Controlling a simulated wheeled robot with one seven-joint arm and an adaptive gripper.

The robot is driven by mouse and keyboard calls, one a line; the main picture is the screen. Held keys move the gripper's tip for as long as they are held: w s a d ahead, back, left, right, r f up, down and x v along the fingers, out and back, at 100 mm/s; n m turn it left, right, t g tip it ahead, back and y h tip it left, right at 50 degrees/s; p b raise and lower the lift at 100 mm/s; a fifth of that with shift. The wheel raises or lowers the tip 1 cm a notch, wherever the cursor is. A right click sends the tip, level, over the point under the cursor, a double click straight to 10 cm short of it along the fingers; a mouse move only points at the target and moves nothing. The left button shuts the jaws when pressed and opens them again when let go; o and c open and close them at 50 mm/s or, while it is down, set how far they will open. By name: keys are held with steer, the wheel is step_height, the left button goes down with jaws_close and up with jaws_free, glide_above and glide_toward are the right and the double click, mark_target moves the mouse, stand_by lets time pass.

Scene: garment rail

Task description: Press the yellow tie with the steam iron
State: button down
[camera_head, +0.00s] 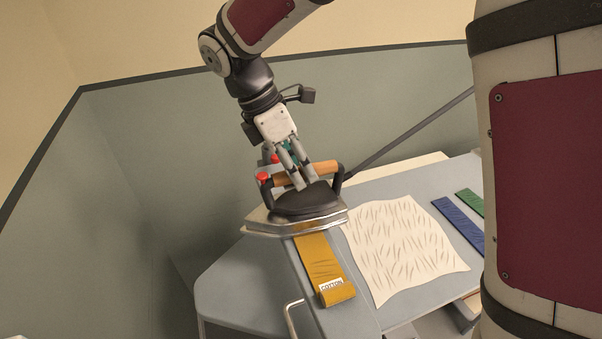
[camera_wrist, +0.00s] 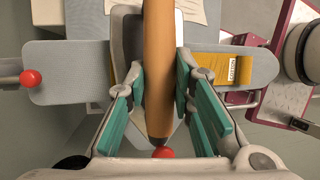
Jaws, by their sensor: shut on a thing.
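The steam iron (camera_head: 306,204) has a black body, a silver soleplate, an orange-brown handle and a red knob. My gripper (camera_head: 296,182) is shut on the iron's handle, which also shows between the green finger pads in the wrist view (camera_wrist: 158,70). The yellow tie (camera_head: 320,262) lies flat along the ironing board (camera_head: 235,290), with some wrinkle lines and a white "COTTON" label near its end. The iron covers the tie's far part; whether the soleplate touches it I cannot tell. In the wrist view the tie (camera_wrist: 208,66) sticks out to the right of the iron.
A cream cloth with dark wrinkle marks (camera_head: 402,245) lies right of the tie. A blue strip (camera_head: 458,222) and a green strip (camera_head: 470,202) lie further right. A metal loop (camera_head: 292,318) stands at the board's near side. A grey wall (camera_head: 130,180) is behind.

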steer(key=shift+w+a+b, duration=0.25)
steer(key=shift+w+b, duration=0.25)
steer(key=shift+w, duration=0.45)
steer(key=shift+w+a+b, duration=0.25)
steer(key=shift+w+b, duration=0.2)
steer(key=shift+w, duration=0.45)
steer(key=shift+s, duration=0.15)
